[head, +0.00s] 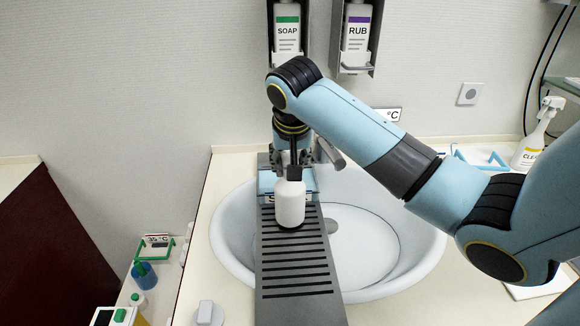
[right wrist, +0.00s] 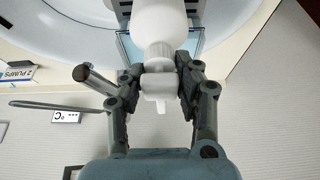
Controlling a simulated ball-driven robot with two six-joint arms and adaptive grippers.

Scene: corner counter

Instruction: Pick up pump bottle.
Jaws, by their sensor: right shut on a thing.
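The white pump bottle (head: 291,205) is upright over the dark slatted rack that crosses the sink. My right gripper (head: 291,172) comes down on it from above and behind, and is shut on its top. In the right wrist view the fingers (right wrist: 159,85) press the pump head and collar from both sides, with the white body (right wrist: 158,25) beyond them. A dark shadow lies just under the bottle; I cannot tell whether its base touches the rack. My left gripper is not in view.
The slatted rack (head: 294,264) spans the white basin (head: 385,235). A light-blue bin (head: 266,185) stands close behind the bottle. SOAP (head: 287,30) and RUB (head: 356,30) bottles hang on the wall. A spray bottle (head: 531,145) stands at right; small bottles (head: 143,273) stand low at left.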

